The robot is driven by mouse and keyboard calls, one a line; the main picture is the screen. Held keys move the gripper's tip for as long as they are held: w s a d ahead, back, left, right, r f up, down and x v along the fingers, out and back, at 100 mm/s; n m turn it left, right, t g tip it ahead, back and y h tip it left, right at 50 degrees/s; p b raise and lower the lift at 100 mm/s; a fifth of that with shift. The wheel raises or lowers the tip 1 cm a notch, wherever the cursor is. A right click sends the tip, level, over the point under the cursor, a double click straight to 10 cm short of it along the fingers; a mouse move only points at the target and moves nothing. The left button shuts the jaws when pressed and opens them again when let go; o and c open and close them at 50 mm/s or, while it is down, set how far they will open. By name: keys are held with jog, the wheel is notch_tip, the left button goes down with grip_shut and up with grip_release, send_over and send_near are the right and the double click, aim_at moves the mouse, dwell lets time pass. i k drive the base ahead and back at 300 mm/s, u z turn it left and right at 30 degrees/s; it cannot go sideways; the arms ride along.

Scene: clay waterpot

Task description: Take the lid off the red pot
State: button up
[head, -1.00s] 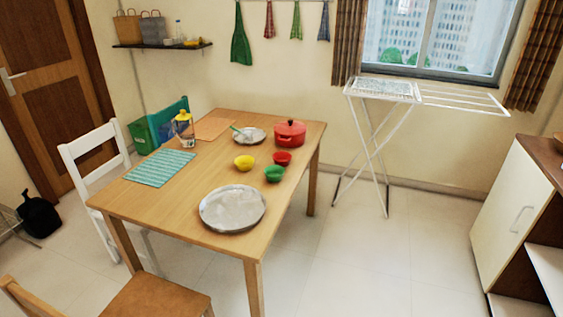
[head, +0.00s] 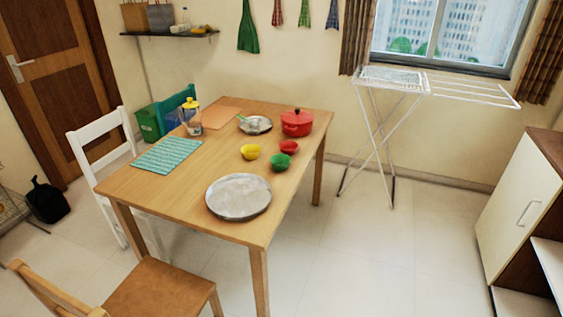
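The red pot (head: 296,125) stands at the far right corner of the wooden table (head: 202,170) in the head view. Its red lid (head: 297,114) is on top, with a small dark knob. My gripper is not in view, so its state does not show.
A large round tray (head: 238,197) lies nearer. Chairs stand left and front; a drying rack (head: 380,130) is right. Floor right of the table is clear.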

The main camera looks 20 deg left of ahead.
aim_at(297, 116)
jog(key=z, duration=0.1)
jog(key=i, duration=2.25)
jog(key=u, duration=0.75)
